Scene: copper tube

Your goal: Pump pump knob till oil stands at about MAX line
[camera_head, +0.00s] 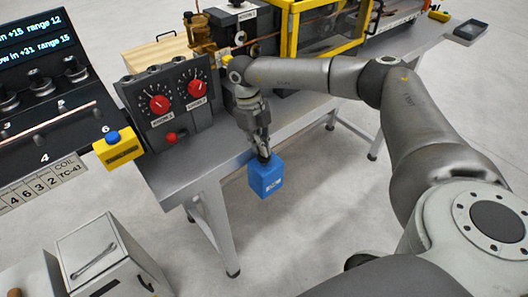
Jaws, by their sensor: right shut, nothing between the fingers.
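My right gripper (263,149) is shut, pointing down in front of the bench's front edge. Its fingertips are at the top of a blue box (266,177) with a small pale label; I cannot tell whether they touch. An amber oil vessel (201,36) with copper-coloured parts stands at the back of the bench, left of my right wrist. The oil level and MAX line are too small to read. I cannot make out the pump knob; my right wrist covers part of that area. My left gripper is not in view.
A dark control box with red dials (159,104) stands on the grey bench left of the gripper. A yellow box with a blue button (118,147) is further left. A yellow-framed guard (290,32) stands behind my arm. Open floor lies below the bench.

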